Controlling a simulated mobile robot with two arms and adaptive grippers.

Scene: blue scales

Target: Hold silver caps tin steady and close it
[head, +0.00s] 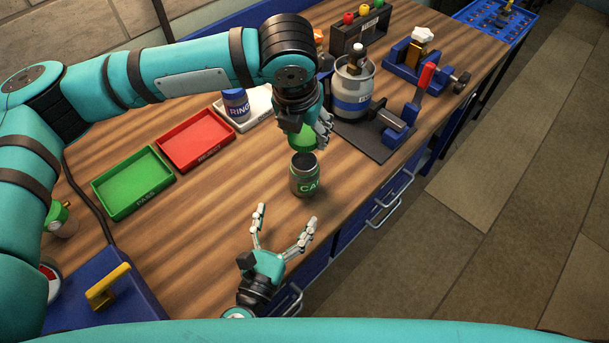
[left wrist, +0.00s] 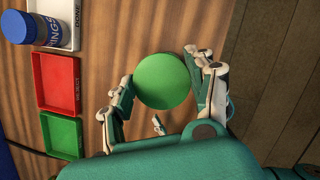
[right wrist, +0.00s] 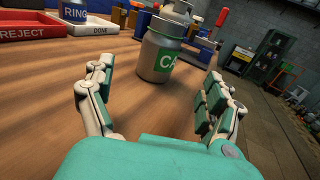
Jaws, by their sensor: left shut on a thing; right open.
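The silver caps tin (head: 305,178) with a green label stands upright and open on the wooden bench. It also shows in the right wrist view (right wrist: 160,58). My left gripper (head: 312,135) is shut on the round green lid (head: 303,139) and holds it above and slightly behind the tin, apart from it. The left wrist view shows the lid (left wrist: 162,82) between the fingers; the tin is hidden there. My right gripper (head: 286,220) is open and empty in front of the tin, its spread fingers facing it without touching.
A green tray (head: 132,185), a red reject tray (head: 197,141) and a white done tray (head: 258,100) holding a blue-lidded rings tin (head: 236,104) lie left. A large silver canister (head: 353,88) and a clamp stand (head: 395,125) are behind right. Bench around the caps tin is clear.

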